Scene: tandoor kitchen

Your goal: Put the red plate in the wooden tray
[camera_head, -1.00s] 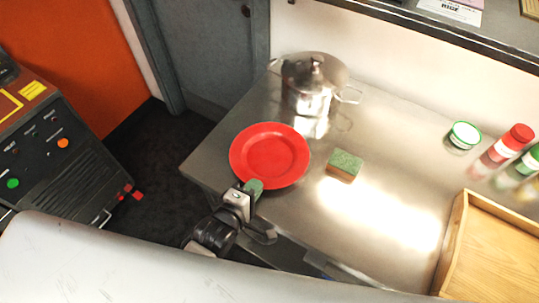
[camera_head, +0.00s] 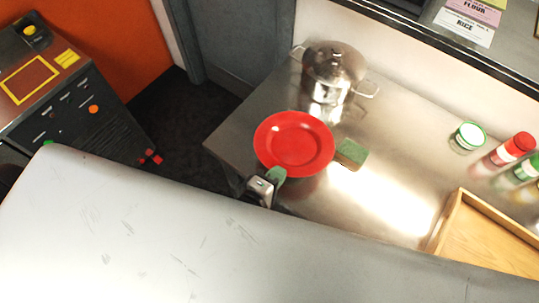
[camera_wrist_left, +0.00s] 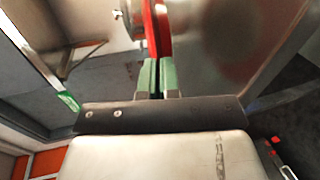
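The red plate (camera_head: 293,140) is at the left end of the steel counter, its face up. My left gripper (camera_head: 272,180) is at the plate's near edge. In the left wrist view the plate's rim (camera_wrist_left: 157,32) shows edge-on in line with the green fingertips (camera_wrist_left: 157,75), which are closed on it with only a narrow gap. I cannot tell whether the plate is clear of the counter. The wooden tray (camera_head: 445,225) is at the right, partly cut off by the frame and my own body. My right gripper is not in view.
A steel pot (camera_head: 333,70) stands behind the plate. A green-topped sponge (camera_head: 351,152) is close at the plate's right. A green-rimmed jar (camera_head: 468,136) and red-capped bottle (camera_head: 512,147) stand at the back right. The counter (camera_head: 400,185) between sponge and tray is clear.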

